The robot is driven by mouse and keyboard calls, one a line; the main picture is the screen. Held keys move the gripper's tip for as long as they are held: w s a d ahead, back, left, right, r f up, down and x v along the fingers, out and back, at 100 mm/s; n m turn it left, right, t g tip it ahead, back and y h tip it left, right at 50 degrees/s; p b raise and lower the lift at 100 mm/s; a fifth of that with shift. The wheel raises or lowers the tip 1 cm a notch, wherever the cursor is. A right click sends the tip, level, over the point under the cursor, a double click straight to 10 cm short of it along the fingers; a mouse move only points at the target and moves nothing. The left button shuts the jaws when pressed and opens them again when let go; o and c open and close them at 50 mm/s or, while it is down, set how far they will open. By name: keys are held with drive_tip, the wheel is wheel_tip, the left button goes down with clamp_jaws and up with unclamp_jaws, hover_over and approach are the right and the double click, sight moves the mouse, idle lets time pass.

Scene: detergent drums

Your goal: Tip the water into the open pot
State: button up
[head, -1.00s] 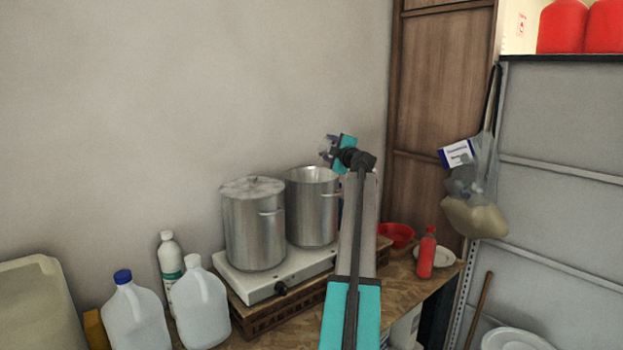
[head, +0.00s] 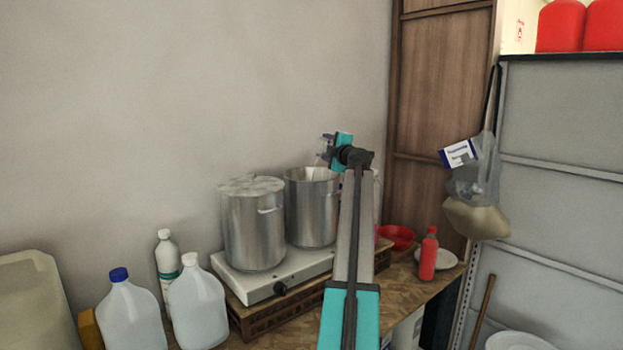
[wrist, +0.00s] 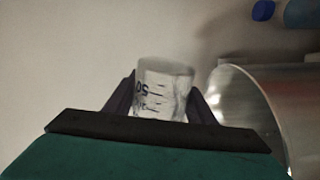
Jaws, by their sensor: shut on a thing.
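The open pot (head: 311,212) is a tall steel pot on the right of the hot plate, with no lid. My gripper (head: 326,148) is just above its rim in the head view. In the wrist view my gripper (wrist: 163,108) is shut on a clear measuring cup (wrist: 163,88) with dark scale marks. The pot's curved steel side (wrist: 262,105) shows to the right of the cup there. A faint pale streak lies between the gripper and the pot mouth in the head view; I cannot tell whether it is water or the cup. The water level is unclear.
A lidded steel pot (head: 253,225) stands left of the open one on the white hot plate (head: 265,283). Jugs (head: 198,305) and a white bottle (head: 166,262) stand at left. A red bottle (head: 428,256), red bowl (head: 399,235) and white plate (head: 447,259) are at right.

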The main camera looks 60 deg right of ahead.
drive_tip(key=shift+w+a+r+n+b, duration=0.15)
drive_tip(key=shift+n+b, duration=0.25)
drive_tip(key=shift+b, duration=0.6)
drive_tip(key=shift+f+n+p, duration=0.4)
drive_tip(key=shift+n+p, duration=0.1)
drive_tip(key=shift+n, duration=0.3)
drive_tip(key=shift+a+r, duration=0.1)
drive_tip(key=shift+r, duration=0.05)
drive_tip(key=shift+w+a+r+n+p, duration=0.15)
drive_tip(key=shift+a+r+n+p, duration=0.1)
drive_tip(key=shift+n+p, duration=0.4)
drive_tip(key=shift+w+a+r+n+p, duration=0.1)
drive_tip(key=shift+r+n+p, duration=0.1)
drive_tip(key=shift+n+p, duration=0.45)
drive_tip(key=shift+f+b, duration=0.15)
drive_tip(key=shift+b, duration=0.15)
drive_tip(key=shift+s+d+f+m+b, duration=0.15)
drive_tip(key=shift+d+f+m+b, duration=0.15)
drive_tip(key=shift+m+b, duration=0.3)
drive_tip(key=shift+s+d+f+m+b, duration=0.15)
drive_tip(key=shift+f+m+b, duration=0.05)
drive_tip(key=shift+m+b, duration=0.35)
drive_tip(key=shift+r, duration=0.1)
